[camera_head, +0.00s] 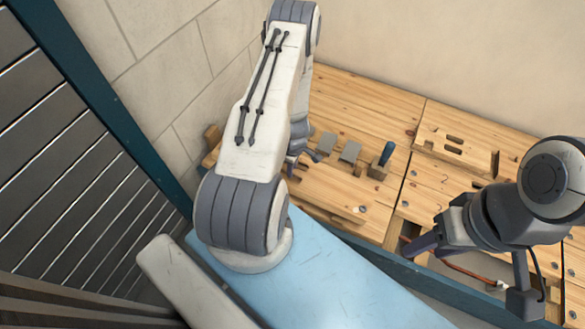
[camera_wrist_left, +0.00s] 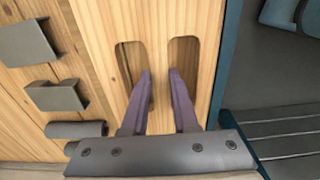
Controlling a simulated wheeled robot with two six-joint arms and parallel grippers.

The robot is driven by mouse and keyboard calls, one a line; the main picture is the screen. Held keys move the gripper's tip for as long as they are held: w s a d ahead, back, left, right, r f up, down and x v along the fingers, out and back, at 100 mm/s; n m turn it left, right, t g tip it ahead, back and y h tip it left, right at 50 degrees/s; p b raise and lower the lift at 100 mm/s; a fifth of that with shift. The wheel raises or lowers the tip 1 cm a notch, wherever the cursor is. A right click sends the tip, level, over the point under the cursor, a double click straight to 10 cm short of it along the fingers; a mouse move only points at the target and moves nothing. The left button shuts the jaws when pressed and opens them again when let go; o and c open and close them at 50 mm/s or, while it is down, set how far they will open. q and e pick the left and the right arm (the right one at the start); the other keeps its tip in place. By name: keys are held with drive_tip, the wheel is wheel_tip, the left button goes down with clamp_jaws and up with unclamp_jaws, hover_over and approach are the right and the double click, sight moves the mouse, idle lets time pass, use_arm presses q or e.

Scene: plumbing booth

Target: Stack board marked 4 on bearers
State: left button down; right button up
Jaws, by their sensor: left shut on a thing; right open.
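My left gripper (camera_wrist_left: 164,78) is shut on the narrow wooden strip between two rounded slots of a pale wooden board (camera_wrist_left: 105,28) in the left wrist view. One finger stands in each slot. In the head view my left arm hides most of that gripper and part of the board. I cannot read any number on it, and cannot tell whether it touches what is below. Another slotted wooden board (camera_head: 478,150) lies at the right back in the head view. My right gripper (camera_head: 412,248) is open and empty near the front edge of the bench. I cannot clearly identify the bearers.
Grey blocks (camera_head: 349,152) stand on the wooden bench (camera_head: 375,100), beside a wooden block with a blue handle (camera_head: 388,153). Grey pieces also show in the wrist view (camera_wrist_left: 57,96). A reddish hose (camera_head: 462,271) lies near my right gripper. The back of the bench is clear.

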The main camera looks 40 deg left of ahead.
use_arm(q)
drive_tip(key=shift+f+b, duration=1)
drive_tip(key=shift+f, duration=0.15)
idle(0.4)
drive_tip(key=c, duration=0.6)
unclamp_jaws()
drive_tip(key=r+p, duration=0.4)
drive_tip(key=r, duration=0.1)
drive_tip(key=r+p, duration=0.3)
drive_tip(key=r, duration=0.2)
drive_tip(key=shift+d+r+p, duration=0.2)
drive_tip(key=shift+r+p, duration=0.05)
drive_tip(key=shift+p, duration=0.1)
